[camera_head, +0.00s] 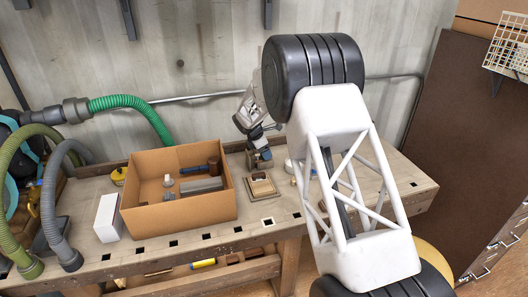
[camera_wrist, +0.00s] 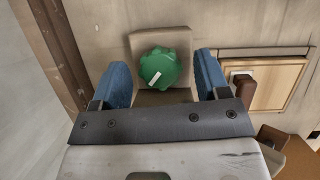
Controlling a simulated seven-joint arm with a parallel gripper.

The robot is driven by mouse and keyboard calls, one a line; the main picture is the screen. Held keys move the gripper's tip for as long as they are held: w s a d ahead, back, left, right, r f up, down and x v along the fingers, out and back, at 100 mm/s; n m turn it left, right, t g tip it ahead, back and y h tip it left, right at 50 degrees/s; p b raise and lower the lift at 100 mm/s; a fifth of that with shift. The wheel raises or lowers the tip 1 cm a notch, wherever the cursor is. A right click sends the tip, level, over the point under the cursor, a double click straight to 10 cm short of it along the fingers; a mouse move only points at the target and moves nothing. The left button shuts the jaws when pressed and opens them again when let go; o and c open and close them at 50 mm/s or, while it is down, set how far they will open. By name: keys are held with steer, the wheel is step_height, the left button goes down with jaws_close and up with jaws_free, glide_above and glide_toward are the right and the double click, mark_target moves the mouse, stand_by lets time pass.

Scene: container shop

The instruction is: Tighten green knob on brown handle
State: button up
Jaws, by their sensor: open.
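The green knob (camera_wrist: 158,68) is round with a scalloped rim and a white mark on its face, seen in the wrist view. It sits on a brown-grey handle (camera_wrist: 160,38), a flat block on the bench. My gripper (camera_wrist: 164,76) is open, with one blue finger left of the knob and the other right of it. Gaps show between the fingers and the knob; their height relative to it is unclear. In the head view my gripper (camera_head: 259,158) is low over the back of the bench and hides the knob and handle.
A framed wooden board (camera_wrist: 262,82) with a brown part lies close right of my gripper. On the bench (camera_head: 185,238), an open cardboard box (camera_head: 180,214) holding a hammer and other items stands to the left. The wall (camera_head: 200,45) is close behind.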

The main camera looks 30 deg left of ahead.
steer(key=shift+f, duration=0.1)
steer(key=c, duration=0.9)
steer(key=shift+c, duration=0.2)
steer(key=shift+m, duration=0.3)
steer(key=shift+a+m+g+h, duration=0.1)
steer(key=shift+m+g+h, duration=0.55)
steer(key=shift+m, duration=1.35)
steer(key=o, duration=0.9)
steer(key=shift+o, duration=0.2)
steer(key=v, duration=0.8)
